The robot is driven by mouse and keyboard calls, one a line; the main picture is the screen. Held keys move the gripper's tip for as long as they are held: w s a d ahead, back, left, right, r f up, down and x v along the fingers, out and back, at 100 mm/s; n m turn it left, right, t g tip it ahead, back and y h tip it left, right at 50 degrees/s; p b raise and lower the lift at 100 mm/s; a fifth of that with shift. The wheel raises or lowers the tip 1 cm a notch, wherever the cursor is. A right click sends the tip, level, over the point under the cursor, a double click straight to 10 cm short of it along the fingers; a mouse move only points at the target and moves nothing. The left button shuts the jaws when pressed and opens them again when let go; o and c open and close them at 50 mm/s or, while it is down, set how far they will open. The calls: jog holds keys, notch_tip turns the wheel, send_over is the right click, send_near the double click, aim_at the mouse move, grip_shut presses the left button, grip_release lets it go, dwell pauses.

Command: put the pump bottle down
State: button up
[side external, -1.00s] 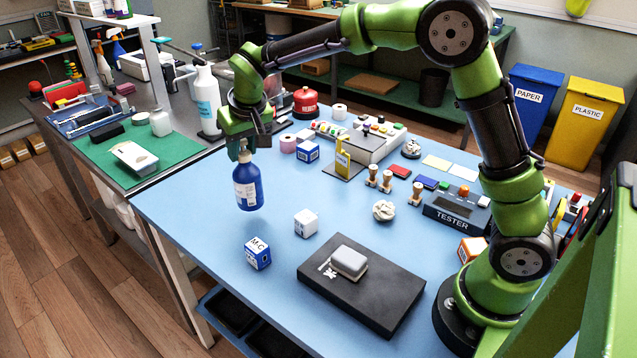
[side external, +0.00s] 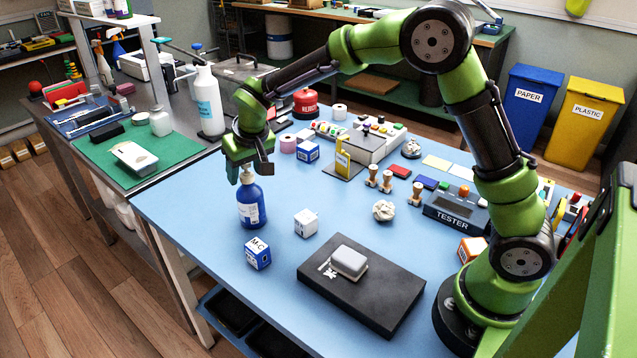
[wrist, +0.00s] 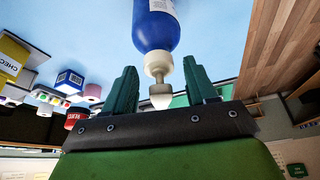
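The blue pump bottle (side external: 251,208) with a white label stands upright on the light blue table (side external: 190,205), near its left edge. My gripper (side external: 246,177) is right above it, with its fingers around the pump top. In the wrist view, the bottle's blue body (wrist: 155,28) and its pale pump head show between the two green fingers of my gripper (wrist: 160,68). There is a visible gap on each side of the pump, so the fingers are open and not touching it. The bottle's base is out of the wrist view.
A blue-and-white M-C box (side external: 258,253) and a white cube (side external: 306,223) stand in front and to the right of the bottle. A dark pad (side external: 375,300) with a grey block lies nearer the front. A green mat (side external: 100,160) lies on the left bench.

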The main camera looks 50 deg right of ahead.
jog(key=v, duration=1.2)
jog(key=s+d+t+y, duration=0.1)
jog(key=s+d, duration=0.1)
jog(key=s, duration=1)
jog(key=s+d+m+t+y, duration=0.1)
jog(key=s+t+y, duration=0.1)
jog(key=s, duration=1)
jog(key=shift+d+r, duration=0.35)
jog(key=shift+r, duration=0.1)
